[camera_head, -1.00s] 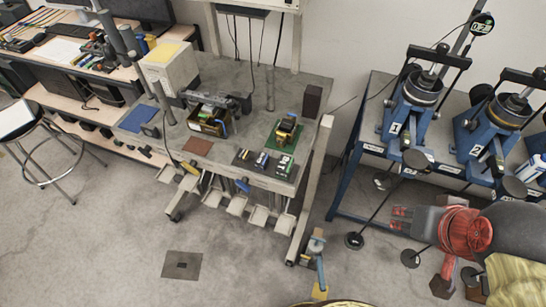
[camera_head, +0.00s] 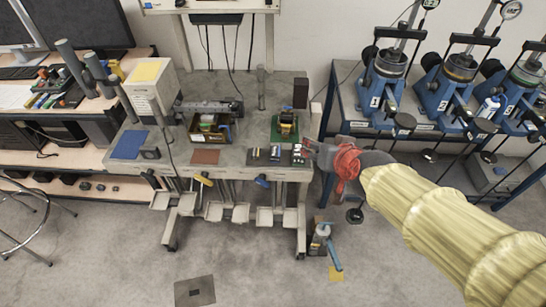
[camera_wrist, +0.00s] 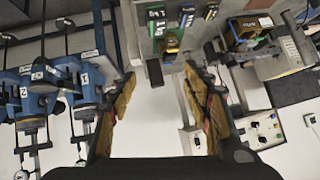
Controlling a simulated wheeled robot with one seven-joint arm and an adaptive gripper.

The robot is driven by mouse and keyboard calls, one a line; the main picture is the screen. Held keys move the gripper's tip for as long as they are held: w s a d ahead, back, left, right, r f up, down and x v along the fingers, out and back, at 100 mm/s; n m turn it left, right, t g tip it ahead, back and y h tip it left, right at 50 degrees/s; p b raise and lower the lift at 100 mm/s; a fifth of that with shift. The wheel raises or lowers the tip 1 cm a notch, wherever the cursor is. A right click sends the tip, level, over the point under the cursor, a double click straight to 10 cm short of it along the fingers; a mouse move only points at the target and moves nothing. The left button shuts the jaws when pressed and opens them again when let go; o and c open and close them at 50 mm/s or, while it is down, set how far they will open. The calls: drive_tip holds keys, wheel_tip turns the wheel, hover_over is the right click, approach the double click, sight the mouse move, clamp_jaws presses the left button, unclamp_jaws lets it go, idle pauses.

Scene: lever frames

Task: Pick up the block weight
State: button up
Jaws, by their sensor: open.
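A dark upright block (camera_head: 300,92) stands at the back right of the grey workbench (camera_head: 245,88). Small dark blocks with white labels (camera_head: 275,153) lie in a row along the front right edge; they also show at the top of the wrist view (camera_wrist: 156,20). I cannot tell which of these is the block weight. My gripper (camera_head: 309,152) is just right of the labelled row, at the bench's front right corner. In the wrist view its fingers (camera_wrist: 160,82) are spread wide, with nothing held between them.
A green-based device (camera_head: 285,127) and an open box of parts (camera_head: 210,128) stand on the bench. Blue numbered presses (camera_head: 385,80) with long levers stand on the right-hand table. A blue-handled tool (camera_head: 322,240) stands on the floor near the bench leg.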

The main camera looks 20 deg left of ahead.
drive_tip(key=w+a+f+t, duration=0.1)
drive_tip(key=w+a+f, duration=0.2)
drive_tip(key=a+f, duration=0.45)
drive_tip(key=t+h+b, duration=0.1)
drive_tip(key=t+b, duration=0.1)
drive_tip(key=t, duration=0.1)
approach(275, 152)
drive_tip(key=a+x, duration=0.1)
drive_tip(key=x, duration=0.4)
drive_tip(key=b+x, duration=0.1)
drive_tip(key=x, duration=0.1)
drive_tip(key=d+b+x, duration=0.1)
drive_tip(key=x, duration=0.2)
drive_tip(key=shift+f, duration=0.15)
drive_tip(key=shift+c, duration=0.7)
drive_tip(key=c, duration=1.1)
clamp_jaws()
